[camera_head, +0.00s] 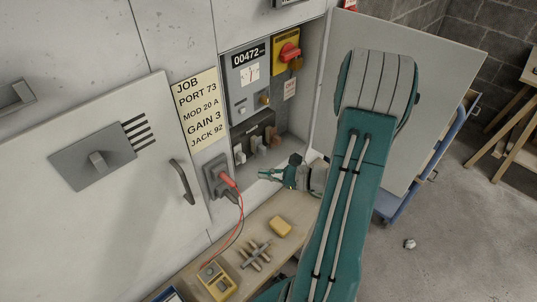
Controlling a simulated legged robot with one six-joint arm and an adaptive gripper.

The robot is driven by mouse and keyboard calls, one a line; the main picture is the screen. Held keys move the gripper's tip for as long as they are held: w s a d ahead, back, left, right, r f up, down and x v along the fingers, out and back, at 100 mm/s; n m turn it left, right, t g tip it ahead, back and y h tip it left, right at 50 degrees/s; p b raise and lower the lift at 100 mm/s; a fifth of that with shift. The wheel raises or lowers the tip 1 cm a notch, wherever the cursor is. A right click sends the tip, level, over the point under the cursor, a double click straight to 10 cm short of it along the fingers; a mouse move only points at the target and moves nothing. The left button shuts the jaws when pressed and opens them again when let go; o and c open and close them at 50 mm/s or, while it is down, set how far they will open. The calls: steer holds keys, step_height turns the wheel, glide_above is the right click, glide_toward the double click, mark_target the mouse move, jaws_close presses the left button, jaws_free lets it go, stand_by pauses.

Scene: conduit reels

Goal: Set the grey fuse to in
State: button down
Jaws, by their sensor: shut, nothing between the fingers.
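An open wall cabinet holds a dark fuse block (261,126) with a row of small fuse carriers below a meter. The leftmost carrier (240,154) looks pale grey. The middle carrier (257,145) looks lighter and brownish, and another (273,138) sits to its right. They are too small to tell which is the task's grey fuse or how deep each one sits. My gripper (264,174) is shut and empty, below and in front of the carriers, pointing left. It appears apart from them.
A red plug (225,180) with trailing leads is in a socket left of my gripper. A red rotary switch (289,52) is above. The open cabinet door (440,75) stands right, behind my arm. The bench (205,255) below holds a yellow meter (216,281) and a yellow block (279,227).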

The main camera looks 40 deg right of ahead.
mark_target(265, 152)
steer(key=s+d+f+m+t+h, duration=0.45)
steer(key=d+f+m+h, duration=0.4)
steer(key=d, duration=0.25)
steer(key=shift+m, duration=0.45)
steer(key=w, duration=0.9)
steer(key=w+a+r, duration=0.1)
steer(key=w, duration=0.4)
steer(key=shift+w, duration=0.15)
steer(key=w, duration=0.3)
steer(key=shift+a+y, duration=0.2)
steer(key=shift+y, duration=0.05)
steer(key=shift+d+r, duration=0.1)
